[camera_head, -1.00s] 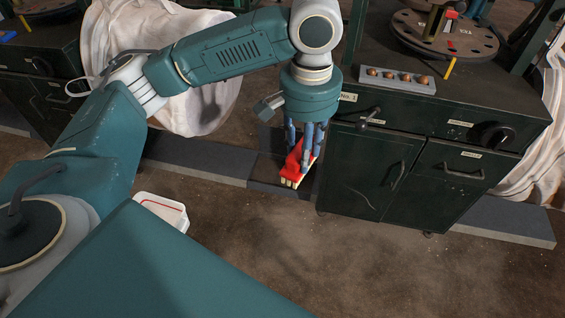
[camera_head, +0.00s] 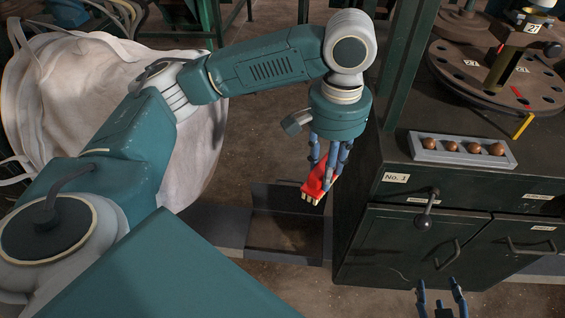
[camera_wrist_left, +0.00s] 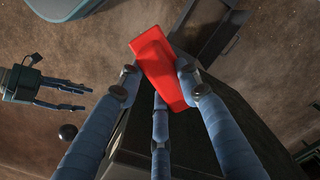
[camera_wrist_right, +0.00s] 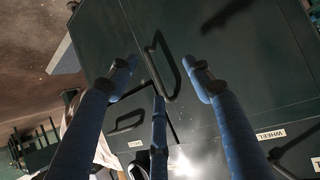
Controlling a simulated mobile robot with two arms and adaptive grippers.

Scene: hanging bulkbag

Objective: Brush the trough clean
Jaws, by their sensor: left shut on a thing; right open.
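A red brush (camera_head: 316,184) with pale bristles is held by my left gripper (camera_head: 327,165), which is shut on it. The brush hangs above the dark trough (camera_head: 262,233), a low grey channel with a brownish bottom on the floor beside the cabinet. The bristles look apart from the trough. In the left wrist view the red brush (camera_wrist_left: 158,65) lies between the fingers, with the trough (camera_wrist_left: 208,35) beyond it. My right gripper (camera_head: 440,300) is open and empty in front of the cabinet; it also shows in the left wrist view (camera_wrist_left: 75,98).
The dark green cabinet (camera_head: 390,245) stands right of the trough, with a lever (camera_head: 426,208) and door handles. A handle (camera_wrist_right: 165,75) shows beyond the right fingers. A tray of brown balls (camera_head: 462,150) sits on top. A white bulk bag (camera_head: 120,85) hangs at left.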

